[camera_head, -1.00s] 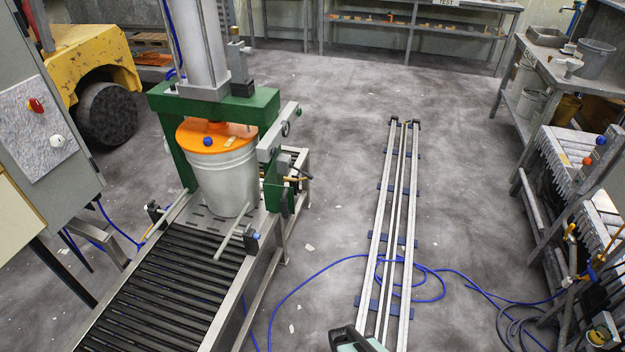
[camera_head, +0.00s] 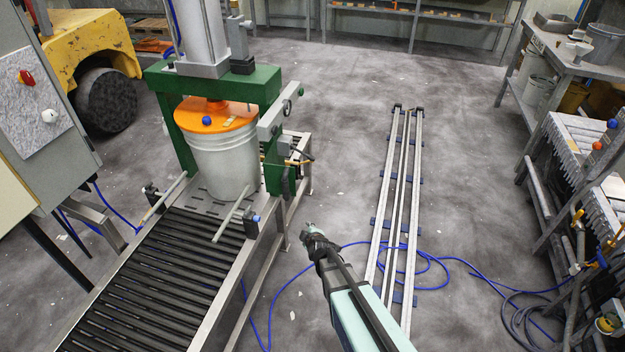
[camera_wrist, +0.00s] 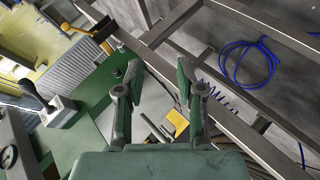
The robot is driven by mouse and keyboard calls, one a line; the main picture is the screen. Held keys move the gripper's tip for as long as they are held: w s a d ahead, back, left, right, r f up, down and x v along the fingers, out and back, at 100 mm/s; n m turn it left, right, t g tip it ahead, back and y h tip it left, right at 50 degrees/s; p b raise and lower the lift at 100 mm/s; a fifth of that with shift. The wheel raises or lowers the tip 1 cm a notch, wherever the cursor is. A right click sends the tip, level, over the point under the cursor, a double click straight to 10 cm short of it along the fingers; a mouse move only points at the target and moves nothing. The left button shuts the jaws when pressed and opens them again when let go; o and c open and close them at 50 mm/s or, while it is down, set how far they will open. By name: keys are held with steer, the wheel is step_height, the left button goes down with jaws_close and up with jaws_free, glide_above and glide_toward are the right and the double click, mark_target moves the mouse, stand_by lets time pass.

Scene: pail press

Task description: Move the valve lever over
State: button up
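The press has a green frame (camera_head: 262,82) around a grey pail (camera_head: 222,172) with an orange lid (camera_head: 214,118). A grey valve block (camera_head: 271,124) is on the frame's right side. In the wrist view, a black lever (camera_wrist: 34,92) slants from a grey block (camera_wrist: 60,111) at the left. An orange-yellow handle (camera_wrist: 76,31) shows higher up. I cannot tell for certain which is the valve lever. My gripper (camera_wrist: 158,65) is open and empty, apart from both. In the head view, my gripper (camera_head: 310,233) is right of the press.
A roller conveyor (camera_head: 165,285) runs through the press, with guide bars beside the pail. A floor rail (camera_head: 386,235) and a blue hose (camera_head: 432,270) lie to the right. A control cabinet (camera_head: 45,110) stands left. A gauge (camera_wrist: 9,157) shows at the wrist view's lower left.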

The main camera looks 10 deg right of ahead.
steer(key=w+d+r+n+t+h, duration=0.2)
steer(key=w+r+t, duration=0.2)
steer(key=w+r, duration=0.4)
steer(key=n+t+h+b, duration=0.1)
steer(key=t+h+b, duration=0.1)
glide_toward(312, 160)
steer(key=w, duration=0.2)
steer(key=w+d+b, duration=0.2)
steer(key=w+b, duration=0.1)
steer(key=w, duration=0.4)
steer(key=shift+w+f+b, duration=0.3)
steer(key=shift+f+b, duration=0.05)
steer(key=shift+f, duration=0.1)
steer(key=shift+s+r+p, duration=0.15)
steer(key=shift+r+p, duration=0.1)
steer(key=shift+p, duration=0.05)
steer(key=c, duration=0.7)
